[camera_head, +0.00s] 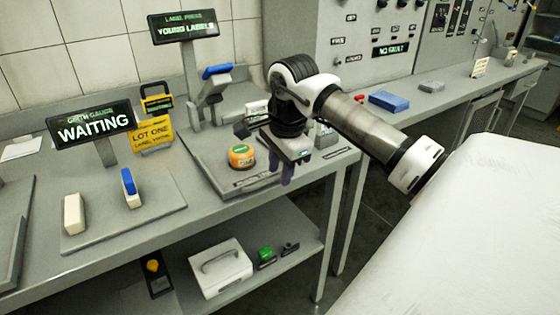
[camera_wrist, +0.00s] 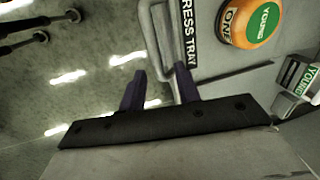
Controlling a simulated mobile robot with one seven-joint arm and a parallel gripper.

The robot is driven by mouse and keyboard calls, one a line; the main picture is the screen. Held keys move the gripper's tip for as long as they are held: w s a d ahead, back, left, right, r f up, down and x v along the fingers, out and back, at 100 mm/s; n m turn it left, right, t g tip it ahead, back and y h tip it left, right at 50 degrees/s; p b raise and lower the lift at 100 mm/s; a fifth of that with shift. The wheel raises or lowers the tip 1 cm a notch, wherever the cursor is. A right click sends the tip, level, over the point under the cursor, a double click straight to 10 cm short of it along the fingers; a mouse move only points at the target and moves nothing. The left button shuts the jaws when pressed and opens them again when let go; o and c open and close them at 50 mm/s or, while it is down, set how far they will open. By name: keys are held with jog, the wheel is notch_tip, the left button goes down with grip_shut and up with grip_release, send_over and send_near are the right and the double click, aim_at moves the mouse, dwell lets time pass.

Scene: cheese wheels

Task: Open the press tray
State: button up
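The press tray (camera_wrist: 187,30) shows its label and a pale loop handle (camera_wrist: 150,50) at its front edge in the wrist view. My gripper (camera_wrist: 160,82) is open, its two dark fingers spread, with the lower end of the handle showing between and just beyond the fingertips. I cannot tell whether the fingers touch it. In the head view my gripper (camera_head: 284,174) points down at the front edge of the label press, and the handle is hidden there. An orange cheese wheel (camera_head: 242,156) with a green "YOUNG" label (camera_wrist: 263,20) lies on the press surface beside my gripper.
The "YOUNG LABELS" press sign (camera_head: 184,26) and a blue-topped lever (camera_head: 216,72) stand behind. The girth gauge sign (camera_head: 95,125) reads WAITING at left. A white box (camera_head: 220,268) sits on the lower shelf. Open floor (camera_wrist: 70,70) lies in front of the bench.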

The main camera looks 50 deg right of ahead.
jog(key=shift+r, duration=0.1)
notch_tip(320, 180, up, 14)
jog(key=s, duration=0.2)
jog(key=shift+s+a+f, duration=0.2)
jog(key=shift+a+f, duration=0.05)
jog(key=shift+a, duration=0.1)
dwell(0.4)
